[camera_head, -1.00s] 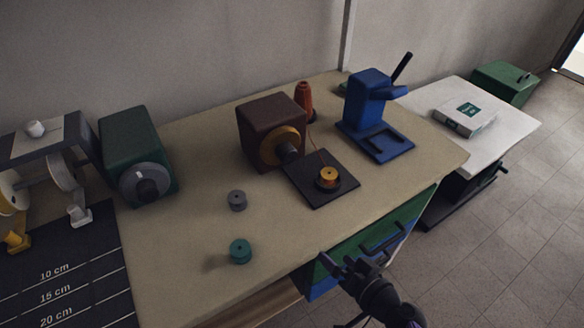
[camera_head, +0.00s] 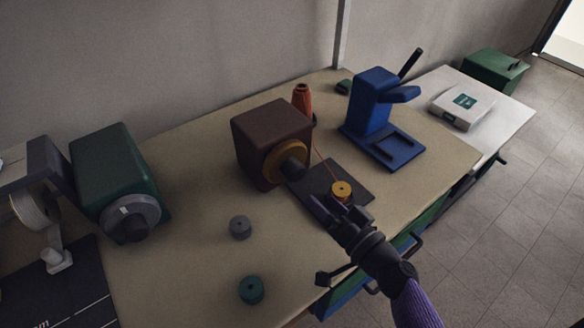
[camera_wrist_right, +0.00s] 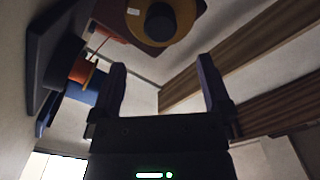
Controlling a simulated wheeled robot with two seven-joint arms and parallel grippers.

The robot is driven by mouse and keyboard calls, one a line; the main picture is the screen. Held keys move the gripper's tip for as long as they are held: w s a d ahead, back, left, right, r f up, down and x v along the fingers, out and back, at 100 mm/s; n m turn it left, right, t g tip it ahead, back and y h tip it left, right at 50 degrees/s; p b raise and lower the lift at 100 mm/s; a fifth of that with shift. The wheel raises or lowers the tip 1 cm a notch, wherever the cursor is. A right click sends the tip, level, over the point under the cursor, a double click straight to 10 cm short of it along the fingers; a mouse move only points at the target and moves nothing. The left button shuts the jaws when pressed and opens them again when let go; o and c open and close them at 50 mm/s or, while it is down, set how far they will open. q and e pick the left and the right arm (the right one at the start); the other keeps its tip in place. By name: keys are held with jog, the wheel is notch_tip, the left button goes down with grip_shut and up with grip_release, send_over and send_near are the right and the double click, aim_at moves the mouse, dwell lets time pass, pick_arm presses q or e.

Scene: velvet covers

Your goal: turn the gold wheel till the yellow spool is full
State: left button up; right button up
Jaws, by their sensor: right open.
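The gold wheel (camera_head: 272,163) with a dark knob (camera_head: 292,169) is on the front of a brown box (camera_head: 268,132). The wheel also shows at the top of the right wrist view (camera_wrist_right: 182,22). The yellow spool (camera_head: 341,187) sits on a dark plate (camera_head: 355,178) beside the box. A thin orange thread runs towards it from an orange cone (camera_head: 302,101) behind. How much thread is on the spool is too small to tell. My right gripper (camera_head: 336,208) is open and empty, just in front of the spool and plate. My left gripper is out of view.
A grey spool (camera_head: 240,227) and a teal spool (camera_head: 251,290) stand on the tan table left of my right arm. A blue press (camera_head: 372,108) stands behind the plate. A green machine (camera_head: 108,170) is at left. A white case (camera_head: 462,105) lies on the side table.

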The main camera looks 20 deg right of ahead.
aim_at(298, 176)
jog(key=x, duration=0.7)
jog(key=shift+w+a, duration=0.1)
jog(key=shift+w, duration=0.15)
jog(key=shift+w+a, duration=0.15)
jog(key=shift+w, duration=0.25)
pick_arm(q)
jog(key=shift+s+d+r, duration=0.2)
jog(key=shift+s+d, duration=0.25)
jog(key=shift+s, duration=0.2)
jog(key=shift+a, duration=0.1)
